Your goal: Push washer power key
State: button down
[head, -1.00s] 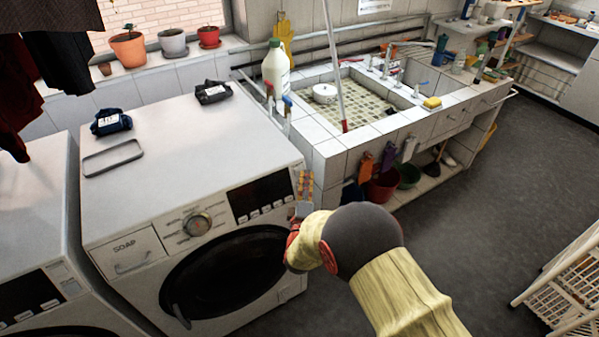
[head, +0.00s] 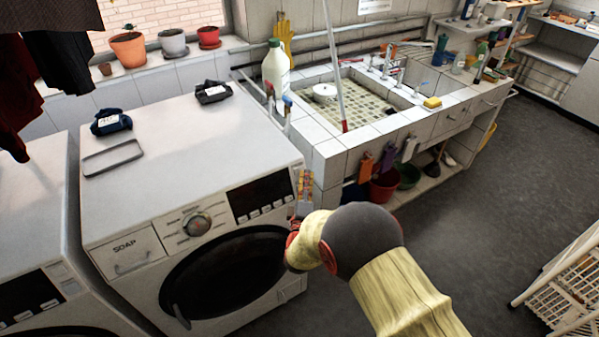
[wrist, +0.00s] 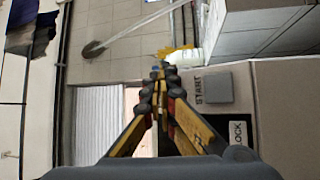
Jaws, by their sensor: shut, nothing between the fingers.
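The washer (head: 190,150) is the white front-loader with a round dark door, a dial and a dark display (head: 258,195). My gripper (head: 304,174) is at the right end of the washer's control panel in the head view. In the wrist view my gripper (wrist: 160,72) is shut and empty, its fingers together. A grey key marked START (wrist: 214,88) lies just right of the fingers, and a LOCK label (wrist: 238,132) is below it. I cannot make out a key marked power. My arm hides part of the washer's right front in the head view.
A tiled sink (head: 330,150) stands right of the washer, with coloured clips on its front. A second washer (head: 35,240) is at the left. A white rack (head: 565,290) stands at the far right. The floor between is clear.

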jog(key=shift+w+a+f, duration=0.15)
jog(key=shift+w+a, duration=0.05)
jog(key=shift+w, duration=0.1)
jog(key=shift+b, duration=0.3)
dwell(0.4)
jog(key=shift+s+d, duration=0.25)
jog(key=shift+s, duration=0.1)
jog(key=shift+p, duration=0.3)
jog(key=s+d+r+p, duration=0.2)
jog(key=s+d, duration=0.1)
jog(key=s, duration=0.1)
jog(key=shift+s+r+p, duration=0.15)
jog(key=shift+s+p, duration=0.25)
jog(key=shift+d, duration=0.1)
